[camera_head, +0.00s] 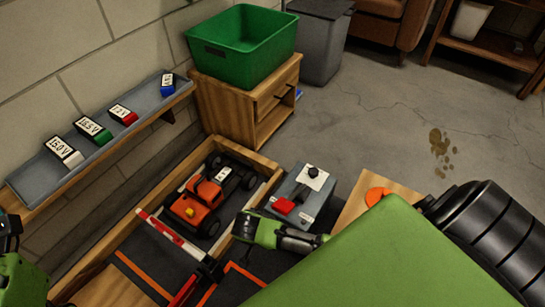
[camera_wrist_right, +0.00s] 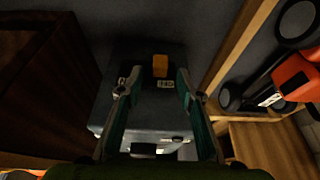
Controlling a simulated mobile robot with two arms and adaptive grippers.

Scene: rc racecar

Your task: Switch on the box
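The grey box (camera_head: 320,208) stands on the floor right of the wooden-framed track. Its top carries a red switch (camera_head: 284,206) and a white plate with a black knob (camera_head: 312,172). The box also shows in the right wrist view (camera_wrist_right: 148,108), where the switch looks orange (camera_wrist_right: 160,66). My right gripper (camera_head: 243,226) is in front of the box in the head view. In the wrist view its two teal fingers (camera_wrist_right: 157,82) are apart and empty, over the box with the switch between their tips; contact is not visible. My left gripper (camera_head: 10,232) is cut off at the left edge.
An orange racecar (camera_head: 196,204) sits in the wooden frame (camera_head: 150,200) beside the box. A shelf tray (camera_head: 38,180) holds several labelled batteries. A green bin (camera_head: 243,50) stands on a wooden cabinet (camera_head: 222,105). The floor at right is mostly clear.

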